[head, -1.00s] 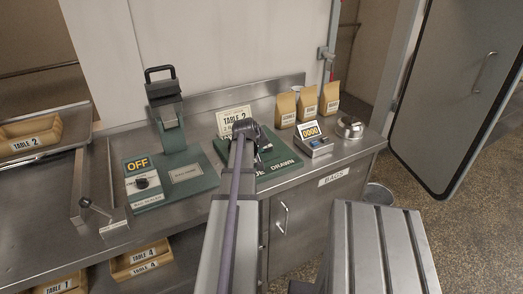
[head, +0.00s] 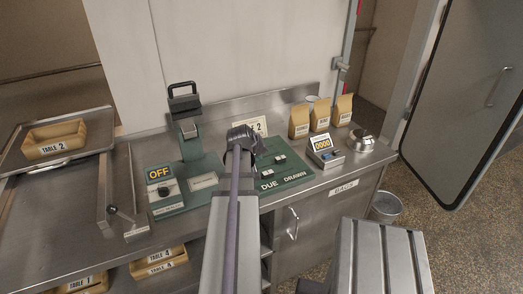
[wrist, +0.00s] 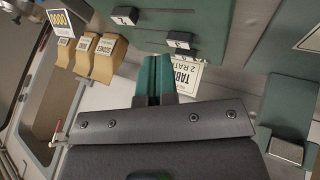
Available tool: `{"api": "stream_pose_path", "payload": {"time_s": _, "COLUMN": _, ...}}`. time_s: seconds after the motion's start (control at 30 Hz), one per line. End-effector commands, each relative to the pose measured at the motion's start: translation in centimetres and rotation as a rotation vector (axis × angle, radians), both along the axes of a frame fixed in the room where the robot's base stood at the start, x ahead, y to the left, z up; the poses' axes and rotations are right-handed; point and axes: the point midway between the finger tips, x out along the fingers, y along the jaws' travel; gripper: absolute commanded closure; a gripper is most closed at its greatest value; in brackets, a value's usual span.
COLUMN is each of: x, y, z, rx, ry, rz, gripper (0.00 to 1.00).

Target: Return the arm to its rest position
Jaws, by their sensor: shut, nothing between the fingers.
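The fingers are hidden in that view. In the wrist view my gripper (wrist: 158,64) shows two teal fingers pressed together, with nothing between them. The green "DUE DRAWN" board (head: 285,180) with small numbered dark blocks lies to the right of the wrist. I cannot tell how high the gripper is above it.
A green press-like device (head: 190,150) with an "OFF" sign (head: 158,174) stands left of my arm. Paper bags (head: 320,118), a "0000" display (head: 324,147) and a round metal item (head: 361,141) stand right. A tray (head: 57,139) holds a "TABLE 2" box at far left.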

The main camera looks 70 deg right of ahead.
Motion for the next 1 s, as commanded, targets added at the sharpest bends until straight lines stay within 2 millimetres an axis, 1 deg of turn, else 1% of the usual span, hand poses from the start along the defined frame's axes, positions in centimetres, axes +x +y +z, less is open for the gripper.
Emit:
{"api": "stream_pose_path", "payload": {"time_s": 0.03, "x": 0.0, "y": 0.4, "z": 0.8, "rx": 0.000, "ry": 0.001, "rz": 0.001, "gripper": 1.00}}
{"api": "stream_pose_path", "payload": {"time_s": 0.1, "x": 0.1, "y": 0.6, "z": 0.9, "rx": 0.000, "ry": 0.001, "rz": 0.001, "gripper": 1.00}}
{"api": "stream_pose_path", "payload": {"time_s": 0.57, "x": 0.1, "y": 0.6, "z": 0.7, "rx": 0.000, "ry": -0.002, "rz": -0.002, "gripper": 1.00}}
{"api": "stream_pose_path", "payload": {"time_s": 0.63, "x": -0.1, "y": 1.2, "z": 0.4, "rx": 0.035, "ry": -0.012, "rz": -0.033, "gripper": 1.00}}
{"api": "stream_pose_path", "payload": {"time_s": 0.67, "x": -0.2, "y": 2.0, "z": 0.0, "rx": 0.067, "ry": -0.023, "rz": -0.054, "gripper": 1.00}}
{"api": "stream_pose_path", "payload": {"time_s": 0.7, "x": -0.4, "y": 3.6, "z": -0.5, "rx": 0.124, "ry": -0.044, "rz": -0.089, "gripper": 1.00}}
{"api": "stream_pose_path", "payload": {"time_s": 0.73, "x": 0.3, "y": 5.0, "z": -0.9, "rx": 0.165, "ry": -0.057, "rz": -0.097, "gripper": 1.00}}
{"api": "stream_pose_path", "payload": {"time_s": 0.77, "x": 1.6, "y": 6.4, "z": -1.1, "rx": 0.201, "ry": -0.066, "rz": -0.090, "gripper": 1.00}}
{"api": "stream_pose_path", "payload": {"time_s": 0.8, "x": 3.8, "y": 8.4, "z": -1.4, "rx": 0.246, "ry": -0.074, "rz": -0.067, "gripper": 1.00}}
{"api": "stream_pose_path", "payload": {"time_s": 0.87, "x": 7.4, "y": 12.0, "z": -1.8, "rx": 0.313, "ry": -0.079, "rz": -0.017, "gripper": 1.00}}
{"api": "stream_pose_path", "payload": {"time_s": 0.9, "x": 10.0, "y": 14.7, "z": -2.1, "rx": 0.356, "ry": -0.077, "rz": 0.026, "gripper": 1.00}}
{"api": "stream_pose_path", "payload": {"time_s": 0.97, "x": 13.6, "y": 19.1, "z": -2.3, "rx": 0.418, "ry": -0.066, "rz": 0.099, "gripper": 1.00}}
{"api": "stream_pose_path", "payload": {"time_s": 1.0, "x": 15.8, "y": 22.2, "z": -2.4, "rx": 0.458, "ry": -0.052, "rz": 0.153, "gripper": 1.00}}
